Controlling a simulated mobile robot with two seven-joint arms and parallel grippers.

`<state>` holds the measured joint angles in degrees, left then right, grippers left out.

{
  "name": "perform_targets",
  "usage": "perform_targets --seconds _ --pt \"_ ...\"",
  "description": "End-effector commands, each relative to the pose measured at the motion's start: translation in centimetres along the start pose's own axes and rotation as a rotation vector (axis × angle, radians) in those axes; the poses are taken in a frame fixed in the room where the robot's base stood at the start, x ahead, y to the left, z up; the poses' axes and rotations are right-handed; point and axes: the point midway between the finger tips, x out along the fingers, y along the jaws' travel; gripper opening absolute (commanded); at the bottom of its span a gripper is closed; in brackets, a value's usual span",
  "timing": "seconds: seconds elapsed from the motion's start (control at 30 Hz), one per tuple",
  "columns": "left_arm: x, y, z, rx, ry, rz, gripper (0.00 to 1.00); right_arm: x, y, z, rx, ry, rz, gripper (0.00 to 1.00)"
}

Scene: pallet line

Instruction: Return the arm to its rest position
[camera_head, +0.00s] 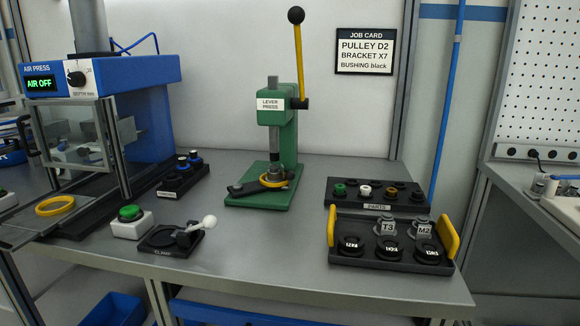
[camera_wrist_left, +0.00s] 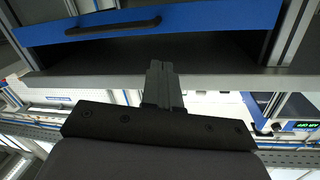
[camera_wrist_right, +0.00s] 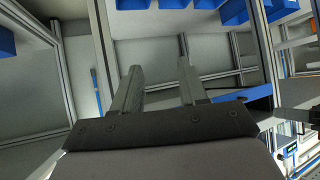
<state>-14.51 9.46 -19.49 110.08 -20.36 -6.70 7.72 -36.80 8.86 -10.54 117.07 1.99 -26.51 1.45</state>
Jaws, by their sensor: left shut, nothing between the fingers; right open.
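My left gripper (camera_wrist_left: 160,72) shows in the left wrist view with its fingers together and nothing between them. It is in front of a grey bench edge and a blue drawer (camera_wrist_left: 150,24) with a black handle. My right gripper (camera_wrist_right: 158,75) shows in the right wrist view with its two fingers apart and empty, facing grey panels and frame posts. Neither gripper nor arm shows in the head view, and neither touches any object.
The bench (camera_head: 270,248) holds a blue air press (camera_head: 150,85), a green lever press (camera_head: 276,130), a clamp (camera_head: 172,238), a parts rack (camera_head: 376,208) and a black tray with yellow handles (camera_head: 392,262). Blue bins (camera_wrist_right: 180,5) show in the right wrist view. The bench's front middle is clear.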

Motion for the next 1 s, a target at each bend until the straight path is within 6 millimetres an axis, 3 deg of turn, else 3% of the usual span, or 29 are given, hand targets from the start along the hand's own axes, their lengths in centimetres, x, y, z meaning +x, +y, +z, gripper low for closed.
perform_targets --seconds 0.03,0.1,0.2,0.37,0.7,1.0 --pt "-1.9 0.1 2.6 -0.059 -0.096 -0.008 0.0 0.0 0.0 -0.1 0.0 0.002 0.0 0.43" --pt "-4.3 0.3 5.7 -0.132 -0.217 -0.017 0.0 0.1 0.0 -0.2 0.0 0.004 0.0 0.43" --pt "-7.9 0.9 9.3 -0.224 -0.373 -0.019 0.0 0.1 0.0 -0.3 0.001 0.007 0.001 0.43" --pt "-13.9 2.3 13.5 -0.353 -0.593 -0.008 0.0 0.2 0.0 -0.4 0.003 0.009 0.001 0.43" --pt "-14.9 0.0 7.4 -0.341 -0.602 -0.019 0.0 -4.3 0.1 -6.3 -0.011 0.027 0.015 0.43" --pt "-15.6 -1.4 4.2 -0.323 -0.601 -0.03 0.0 -7.0 0.7 -7.9 -0.02 0.015 0.037 0.43"
